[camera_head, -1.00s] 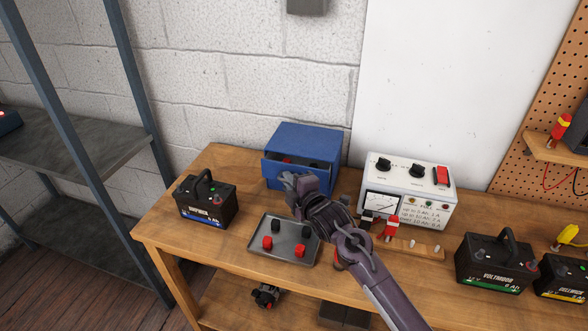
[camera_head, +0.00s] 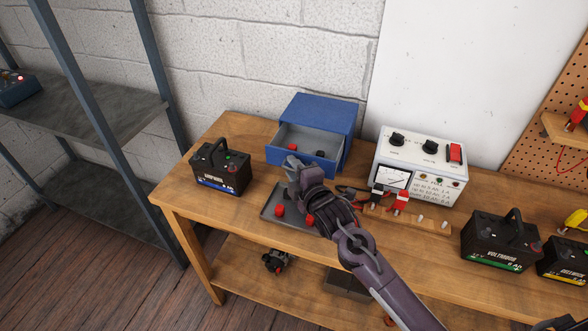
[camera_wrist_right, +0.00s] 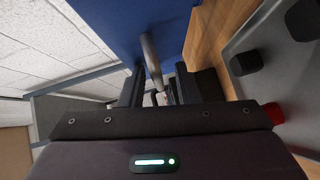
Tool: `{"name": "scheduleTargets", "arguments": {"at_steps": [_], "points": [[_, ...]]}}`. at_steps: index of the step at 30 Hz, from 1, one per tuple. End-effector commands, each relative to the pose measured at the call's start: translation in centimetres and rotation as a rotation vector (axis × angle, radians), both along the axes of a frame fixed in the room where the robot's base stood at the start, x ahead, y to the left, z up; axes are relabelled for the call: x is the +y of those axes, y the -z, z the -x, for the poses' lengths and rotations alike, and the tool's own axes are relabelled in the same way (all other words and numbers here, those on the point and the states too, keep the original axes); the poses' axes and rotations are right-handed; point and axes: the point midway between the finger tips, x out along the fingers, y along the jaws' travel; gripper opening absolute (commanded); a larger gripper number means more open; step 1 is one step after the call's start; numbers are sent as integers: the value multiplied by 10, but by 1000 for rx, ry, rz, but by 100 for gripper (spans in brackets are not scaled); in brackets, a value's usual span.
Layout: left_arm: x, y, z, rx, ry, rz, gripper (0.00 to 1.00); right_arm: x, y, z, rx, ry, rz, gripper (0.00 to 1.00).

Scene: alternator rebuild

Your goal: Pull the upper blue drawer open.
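The blue cabinet (camera_head: 325,111) stands at the back of the workbench. Its upper drawer (camera_head: 275,156) is pulled out toward me, showing a grey interior with a red piece and dark pieces. My right gripper (camera_head: 293,168) is at the drawer's front. The exact contact is partly hidden. My left gripper is not in view.
A grey tray (camera_head: 270,212) with red pieces lies under my right arm. A black battery (camera_head: 221,168) stands left of the drawer. A white meter box (camera_head: 422,165) stands to the right, with more batteries (camera_head: 500,242) beyond.

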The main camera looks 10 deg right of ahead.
Motion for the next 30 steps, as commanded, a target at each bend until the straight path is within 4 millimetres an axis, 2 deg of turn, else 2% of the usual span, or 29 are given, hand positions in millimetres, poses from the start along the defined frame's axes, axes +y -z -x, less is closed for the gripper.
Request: {"name": "scheduleTargets", "arguments": {"at_steps": [5, 19, 30], "points": [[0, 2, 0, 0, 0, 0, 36, -1, 0, 4, -1, 1, 1, 30], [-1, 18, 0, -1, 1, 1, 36, -14, -9, 69, 1, 0, 1, 30], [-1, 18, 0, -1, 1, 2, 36, -16, -12, 75, 0, 0, 0, 30]]}}
